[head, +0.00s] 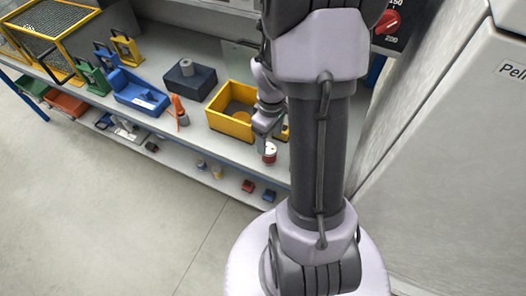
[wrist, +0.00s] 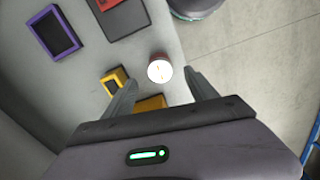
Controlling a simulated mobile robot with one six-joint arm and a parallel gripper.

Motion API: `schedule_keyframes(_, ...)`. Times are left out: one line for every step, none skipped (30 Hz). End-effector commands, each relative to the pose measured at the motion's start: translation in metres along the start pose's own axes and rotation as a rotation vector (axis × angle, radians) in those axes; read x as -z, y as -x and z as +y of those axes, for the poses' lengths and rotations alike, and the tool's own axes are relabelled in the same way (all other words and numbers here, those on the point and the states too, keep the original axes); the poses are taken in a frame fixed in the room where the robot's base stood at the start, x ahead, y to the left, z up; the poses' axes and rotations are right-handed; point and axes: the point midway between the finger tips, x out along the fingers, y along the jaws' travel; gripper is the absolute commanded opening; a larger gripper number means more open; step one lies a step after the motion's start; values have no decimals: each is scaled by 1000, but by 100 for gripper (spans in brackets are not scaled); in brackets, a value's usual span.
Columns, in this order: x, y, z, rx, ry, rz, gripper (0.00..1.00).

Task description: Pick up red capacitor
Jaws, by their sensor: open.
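The red capacitor (head: 270,156) is a short cylinder with a white top, upright near the front edge of the bench, to the right of the yellow bin. In the wrist view its bright white top (wrist: 159,69) shows with a little red at the side. My gripper (wrist: 160,78) is open, with the capacitor in line between its two fingertips and no contact visible. In the head view my gripper (head: 264,136) is just above the capacitor; my arm hides part of the bench there.
A yellow bin (head: 216,120) stands left of the gripper. Further left are a dark block (head: 203,79) and a blue tray (head: 128,97). In the wrist view, a small yellow object (wrist: 113,81) and a purple-framed item (wrist: 67,43) lie left of the capacitor. A lower shelf holds small parts.

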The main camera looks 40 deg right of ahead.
Motion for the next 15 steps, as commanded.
schedule_keyframes(0,-19,0,2,0,-1,67)
schedule_keyframes(0,-25,-1,2,-1,-2,67)
schedule_keyframes(0,-31,-1,2,-2,-1,67)
schedule_keyframes(0,-35,-1,1,-2,0,67)
schedule_keyframes(0,-37,-1,1,-2,0,67)
schedule_keyframes(0,-40,0,1,-2,0,67)
schedule_keyframes(0,-41,0,0,-2,0,67)
schedule_keyframes(0,-44,0,0,-1,0,67)
schedule_keyframes(0,-48,-1,0,-1,0,67)
schedule_keyframes(0,-53,-1,1,-1,0,67)
schedule_keyframes(0,-59,-1,1,-1,0,67)
schedule_keyframes(-1,-68,-1,1,-1,0,67)
schedule_keyframes(-1,-75,-1,0,-1,0,67)
schedule_keyframes(-1,-82,-1,1,-1,-1,67)
schedule_keyframes(-1,-89,-1,2,-1,-1,67)
